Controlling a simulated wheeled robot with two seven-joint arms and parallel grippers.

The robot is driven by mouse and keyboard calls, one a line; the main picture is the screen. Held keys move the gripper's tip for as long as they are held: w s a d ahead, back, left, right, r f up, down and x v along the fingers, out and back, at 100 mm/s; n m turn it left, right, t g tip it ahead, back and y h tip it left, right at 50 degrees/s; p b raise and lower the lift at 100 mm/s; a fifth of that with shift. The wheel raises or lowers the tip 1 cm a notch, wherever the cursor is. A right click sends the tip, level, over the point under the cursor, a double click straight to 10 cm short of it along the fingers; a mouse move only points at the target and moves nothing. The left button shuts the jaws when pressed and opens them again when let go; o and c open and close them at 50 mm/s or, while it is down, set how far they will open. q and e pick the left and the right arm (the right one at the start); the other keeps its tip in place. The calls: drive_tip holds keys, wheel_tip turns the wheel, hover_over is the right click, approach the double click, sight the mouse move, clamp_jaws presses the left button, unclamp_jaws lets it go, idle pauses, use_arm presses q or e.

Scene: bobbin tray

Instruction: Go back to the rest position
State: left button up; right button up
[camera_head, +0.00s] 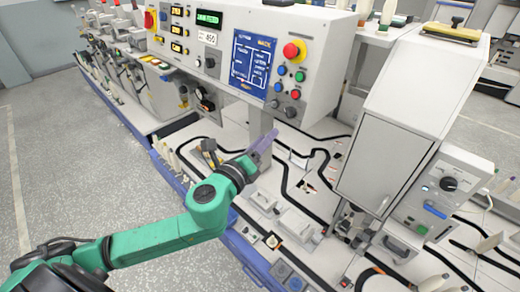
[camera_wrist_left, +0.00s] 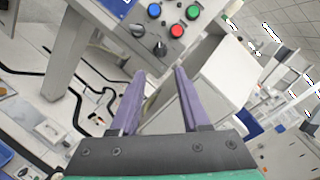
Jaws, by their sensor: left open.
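My left gripper (camera_head: 262,148) has purple fingers on a green arm that comes in from the lower left. It is held out over the white machine deck, in front of the panel's support post. In the left wrist view my left gripper (camera_wrist_left: 160,80) shows its two purple fingers apart, with nothing between them. My right gripper is not in either view. No bobbin is held.
A control panel (camera_head: 315,75) with a red emergency button (camera_head: 291,51) overhangs the deck. A tall white cabinet (camera_head: 375,160) stands to the right. Black tracks run across the deck, with a blue edge (camera_head: 245,255) in front. Grey floor (camera_head: 90,165) is clear at the left.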

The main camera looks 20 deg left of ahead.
use_arm(q)
drive_tip(key=shift+s+a, duration=0.1)
drive_tip(key=shift+s, duration=0.95)
drive_tip(key=w+a+f+n+g+y, duration=0.2)
drive_tip(key=a+f+n, duration=0.3)
drive_tip(key=f, duration=0.5)
drive_tip(key=w+a+f+n+g+y, duration=0.2)
drive_tip(key=a+f+n, duration=0.1)
drive_tip(key=a+f, duration=0.55)
drive_tip(key=s+a+f+n+g, duration=0.2)
drive_tip(key=f+n, duration=0.1)
drive_tip(key=f, duration=0.5)
drive_tip(key=s+a+f+n+g, duration=0.1)
drive_tip(key=s+f+n+g, duration=0.15)
drive_tip(key=f, duration=0.55)
drive_tip(key=s+f+n+g, duration=0.4)
drive_tip(key=s+f+n, duration=0.3)
drive_tip(key=s+f, duration=0.95)
drive_tip(key=s+d+f+n+g, duration=0.2)
drive_tip(key=s+f, duration=0.4)
drive_tip(key=s, duration=0.4)
drive_tip(key=s+d+f+n+g+h, duration=0.1)
drive_tip(key=s+d+f+n, duration=0.3)
drive_tip(key=s, duration=0.5)
drive_tip(key=shift+s+d+f+g, duration=0.35)
drive_tip(key=shift+d+f+g, duration=0.3)
drive_tip(key=shift+d+f, duration=0.3)
